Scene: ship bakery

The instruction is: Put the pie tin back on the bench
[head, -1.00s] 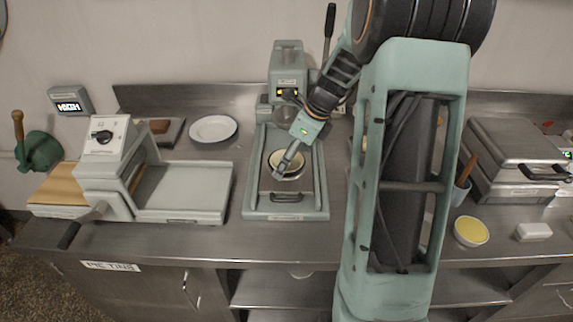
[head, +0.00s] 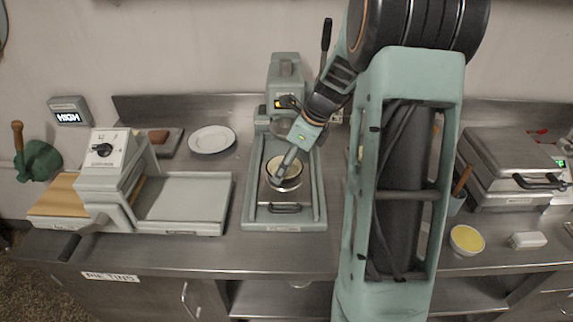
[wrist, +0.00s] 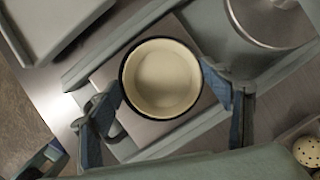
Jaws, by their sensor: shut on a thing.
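The pie tin (head: 285,170) is a round cream tin with a dark rim, seen in the head view over the grey press's sliding plate. In the wrist view the tin (wrist: 162,80) looks empty, with a plain pale inside. My gripper (head: 277,177) is shut on the tin, with one finger on each side of it in the wrist view (wrist: 168,98). The tin is about level; I cannot tell whether it touches the plate below. The steel bench (head: 190,252) runs across the head view under the press.
The press (head: 286,72) stands behind the tin, its tray rails (head: 247,190) on both sides. A dough sheeter (head: 180,205) is at left, with a white plate (head: 211,139) behind. A yellow-filled bowl (head: 467,240), white block (head: 528,240) and hinged griddle (head: 500,165) are at right. Bare bench lies in front.

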